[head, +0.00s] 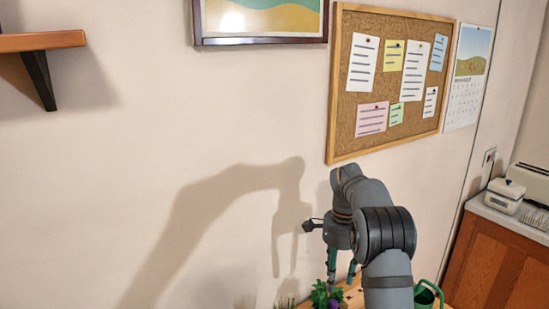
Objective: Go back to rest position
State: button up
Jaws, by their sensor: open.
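My gripper (341,275) points down in the head view, its two teal fingers apart. It hangs over the wooden surface (354,294) at the bottom edge, close to a leafy green plant (321,294). I see nothing between the fingers. My arm reaches up from the bottom and bends down to the gripper, hiding part of the surface. A green watering can (425,298) stands just right of my arm, partly cut off by the frame.
A corkboard (343,118) with pinned notes and a calendar (467,85) hang on the wall. A wooden shelf (40,41) juts out at upper left. A wooden cabinet (497,265) stands at right with a white box (504,196) on top.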

aim_at(334, 303)
notch_tip(334, 303, down, 11)
jog(key=shift+s+r, duration=0.15)
jog(key=shift+r, duration=0.05)
notch_tip(334, 303, up, 8)
jog(key=p, duration=0.7)
jog(key=shift+f, duration=0.2)
jog(key=shift+r+p, duration=0.4)
jog(key=shift+p, duration=0.15)
jog(key=shift+d, duration=0.1)
